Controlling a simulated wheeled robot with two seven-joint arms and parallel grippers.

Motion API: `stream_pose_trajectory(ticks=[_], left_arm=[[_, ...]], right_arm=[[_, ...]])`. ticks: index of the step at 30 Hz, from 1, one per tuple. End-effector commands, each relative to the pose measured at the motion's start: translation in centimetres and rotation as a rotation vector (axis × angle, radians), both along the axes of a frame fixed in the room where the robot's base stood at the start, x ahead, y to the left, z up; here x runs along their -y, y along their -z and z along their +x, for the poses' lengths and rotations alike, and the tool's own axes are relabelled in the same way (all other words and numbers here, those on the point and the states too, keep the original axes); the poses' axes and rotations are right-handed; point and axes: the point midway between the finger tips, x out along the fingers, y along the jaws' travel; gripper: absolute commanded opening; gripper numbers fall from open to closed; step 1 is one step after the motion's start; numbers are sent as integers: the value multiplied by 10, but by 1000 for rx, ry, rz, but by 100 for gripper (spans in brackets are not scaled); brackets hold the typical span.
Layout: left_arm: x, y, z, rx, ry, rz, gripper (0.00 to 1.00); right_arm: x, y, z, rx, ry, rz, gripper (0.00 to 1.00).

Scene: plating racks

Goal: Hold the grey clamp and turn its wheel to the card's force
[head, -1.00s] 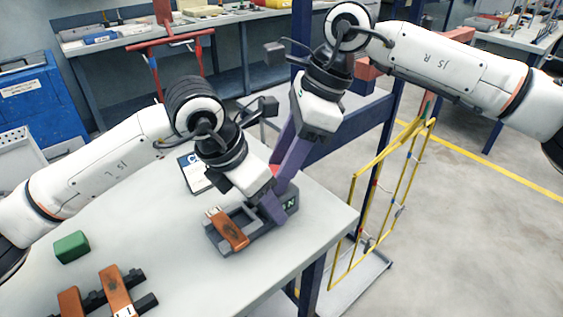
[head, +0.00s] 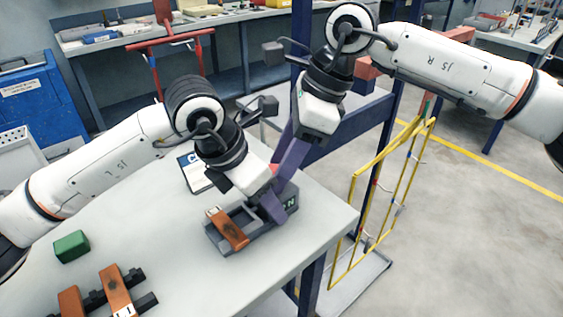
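The grey clamp (head: 215,239) lies on the pale table, with a copper-brown plate (head: 228,230) in its near-left end. A dark readout with a light letter "N" (head: 291,204) is at its right end. My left gripper (head: 268,207) is down at the clamp's right part; whether its purple fingers are closed on the body is hidden. My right gripper (head: 285,176) reaches down from above to the same end, its fingers seen edge-on. A bit of red shows between the grippers; the wheel is not clearly seen. The card (head: 194,172), white and blue, lies behind, partly covered by my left arm.
A green block (head: 71,246) and a dark rack (head: 92,303) with copper-brown plates (head: 117,291) are at the table's near left. A yellow frame (head: 352,225) stands beyond the table's right edge. The table's front middle is clear.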

Motion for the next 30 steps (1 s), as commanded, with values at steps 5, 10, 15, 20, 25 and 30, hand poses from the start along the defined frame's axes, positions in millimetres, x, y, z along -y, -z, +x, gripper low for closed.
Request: stream_pose_trajectory(ticks=[5, 10, 15, 20, 25, 30], left_arm=[[5, -2, -4, -2, 12, -7, 12], [5, -2, -4, -1, 12, -8, 12], [5, -2, -4, -1, 13, -8, 12], [5, -2, -4, -1, 13, -8, 12], [5, -2, -4, -1, 13, -8, 12], [5, -2, -3, -1, 13, -8, 12]], right_arm=[[-1, -1, 2, 7, 15, 6, 22], [-1, -1, 2, 7, 23, 6, 22], [-1, -1, 2, 8, 30, 6, 22], [-1, -1, 2, 8, 37, 6, 22], [-1, -2, 2, 8, 44, 6, 22], [-1, -2, 2, 9, 50, 6, 22]])
